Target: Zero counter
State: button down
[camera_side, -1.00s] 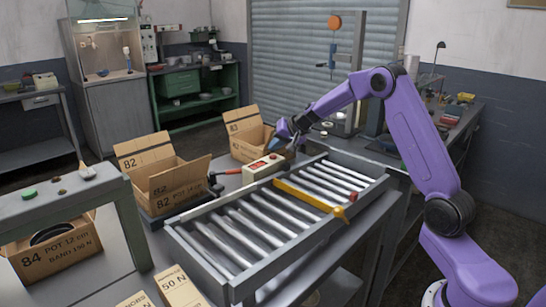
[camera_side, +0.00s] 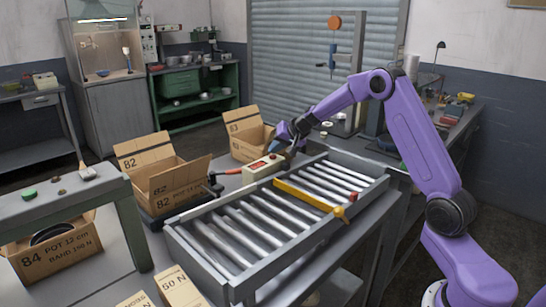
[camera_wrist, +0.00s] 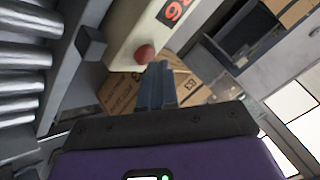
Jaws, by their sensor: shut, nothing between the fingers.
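The counter (camera_side: 262,167) is a cream box with a dark red display, standing at the far left edge of the roller conveyor. In the wrist view the counter (camera_wrist: 140,28) fills the top middle, with a round red button (camera_wrist: 145,53) at its near end. Its display (camera_wrist: 174,11) shows orange-red digits, partly cut off by the frame edge. My gripper (camera_wrist: 160,67) is shut and empty, its fingertips just beside the red button in the picture. I cannot tell whether they touch it. In the side view the fingertips are small and hard to make out beside the counter.
The roller conveyor (camera_side: 183,240) carries a yellow bar (camera_side: 305,196) across its rollers. Open cardboard boxes stand behind it, one at the left (camera_side: 175,190) and one near my gripper (camera_side: 243,150). A grey-green stand (camera_side: 130,220) is at the left.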

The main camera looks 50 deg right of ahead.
aim_at(275, 157)
jog(key=shift+f, duration=0.4)
dwell(0.5)
jog(key=shift+r, duration=0.85)
jog(key=shift+r, duration=2.55)
jog(key=shift+a, duration=0.15)
